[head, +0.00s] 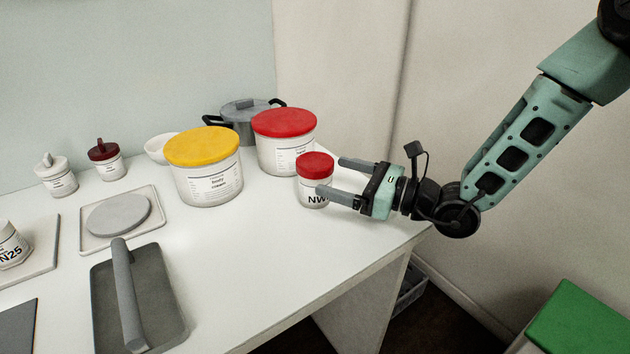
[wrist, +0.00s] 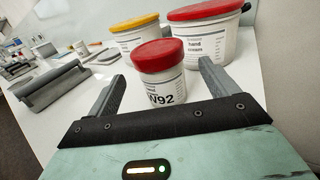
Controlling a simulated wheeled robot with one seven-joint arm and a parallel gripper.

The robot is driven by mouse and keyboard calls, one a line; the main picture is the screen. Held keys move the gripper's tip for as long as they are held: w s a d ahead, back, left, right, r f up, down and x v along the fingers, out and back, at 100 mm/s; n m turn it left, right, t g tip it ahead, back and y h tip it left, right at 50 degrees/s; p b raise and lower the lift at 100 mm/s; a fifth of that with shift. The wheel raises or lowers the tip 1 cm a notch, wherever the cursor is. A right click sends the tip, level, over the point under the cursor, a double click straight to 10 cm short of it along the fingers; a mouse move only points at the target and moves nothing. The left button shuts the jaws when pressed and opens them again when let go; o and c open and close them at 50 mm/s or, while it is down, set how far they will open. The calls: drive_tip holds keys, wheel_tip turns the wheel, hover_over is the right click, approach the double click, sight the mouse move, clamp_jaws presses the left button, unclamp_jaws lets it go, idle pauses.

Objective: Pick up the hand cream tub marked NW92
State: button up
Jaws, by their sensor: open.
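The hand cream tub marked NW92 (head: 312,187) is a small white tub with a red lid. It stands upright on the white table, near the right end. In the wrist view the tub (wrist: 160,78) shows "W92" on its label and sits between and just ahead of the two fingers. My gripper (head: 338,178) is open and reaches in from the right, with its fingertips close to the tub. One finger covers part of the label in the head view. In the wrist view the gripper (wrist: 163,82) holds nothing. I cannot tell whether a finger touches the tub.
Behind it stand a large red-lidded tub (head: 285,150) and a yellow-lidded body cream tub (head: 208,180). A grey pot (head: 240,125) is farther back. A grey tray with a handle (head: 165,300) lies at front left. The table's front right is clear.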

sight(330, 184)
wheel_tip(330, 184, down, 2)
drive_tip(key=shift+f, duration=0.1)
drive_tip(key=shift+x, duration=1.05)
drive_tip(key=shift+p+x, duration=0.5)
drive_tip(key=shift+x, duration=2.25)
drive_tip(key=shift+s, duration=0.1)
drive_tip(key=c, duration=1.2)
